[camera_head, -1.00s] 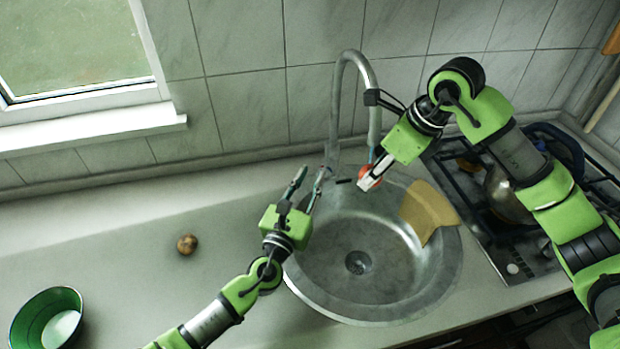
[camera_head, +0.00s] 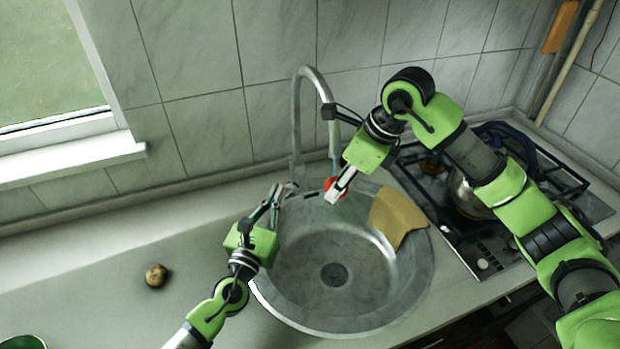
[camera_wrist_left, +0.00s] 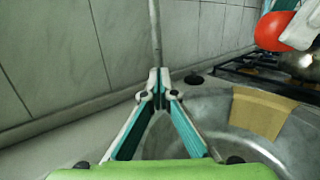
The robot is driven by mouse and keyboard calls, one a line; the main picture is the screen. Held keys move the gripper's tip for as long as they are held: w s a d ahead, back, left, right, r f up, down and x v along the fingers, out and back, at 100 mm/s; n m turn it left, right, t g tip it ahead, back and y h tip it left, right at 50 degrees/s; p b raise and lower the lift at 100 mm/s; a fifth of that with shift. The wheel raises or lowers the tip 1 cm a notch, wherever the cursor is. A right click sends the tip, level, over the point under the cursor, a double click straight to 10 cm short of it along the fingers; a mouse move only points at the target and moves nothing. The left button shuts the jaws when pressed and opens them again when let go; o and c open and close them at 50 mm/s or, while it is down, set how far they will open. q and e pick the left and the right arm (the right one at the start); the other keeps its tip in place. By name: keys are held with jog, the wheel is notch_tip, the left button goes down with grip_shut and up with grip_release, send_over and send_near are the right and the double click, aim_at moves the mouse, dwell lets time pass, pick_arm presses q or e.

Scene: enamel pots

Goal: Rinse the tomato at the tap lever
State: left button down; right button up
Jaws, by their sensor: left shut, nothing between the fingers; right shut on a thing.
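The red tomato (camera_head: 334,184) is held by my right gripper (camera_head: 341,185), over the back of the sink bowl and below the tap spout. It also shows at the upper right in the left wrist view (camera_wrist_left: 272,30). I cannot tell whether water runs. The grey curved tap (camera_head: 296,125) rises behind the sink. My left gripper (camera_head: 279,190) is shut and empty, its fingertips near the tap's base. In the left wrist view its fingertips (camera_wrist_left: 158,82) meet in front of the tap pipe (camera_wrist_left: 155,35). The lever is not clearly distinguishable there; contact is unclear.
The round metal sink (camera_head: 395,300) has a tan cloth-like piece (camera_head: 398,214) over its right rim. A stove (camera_head: 500,240) with a metal pot (camera_head: 465,195) stands right. A brown round item (camera_head: 156,275) lies on the left counter. A green bowl (camera_head: 22,342) is cut off lower left.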

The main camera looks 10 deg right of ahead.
pick_arm(q)
jog(key=a+r+m+g+h, duration=0.2)
jog(key=a+m+g+h, duration=0.1)
pick_arm(e)
jog(key=shift+a, duration=0.1)
pick_arm(q)
jog(key=g, duration=0.3)
send_near(292, 169)
jog(key=shift+m+y, duration=0.3)
jog(key=shift+m, duration=0.1)
jog(key=x, duration=0.4)
jog(key=r+x, duration=0.1)
jog(key=x, duration=0.1)
jog(key=shift+w+d+r, duration=0.1)
jog(key=shift+w, duration=0.15)
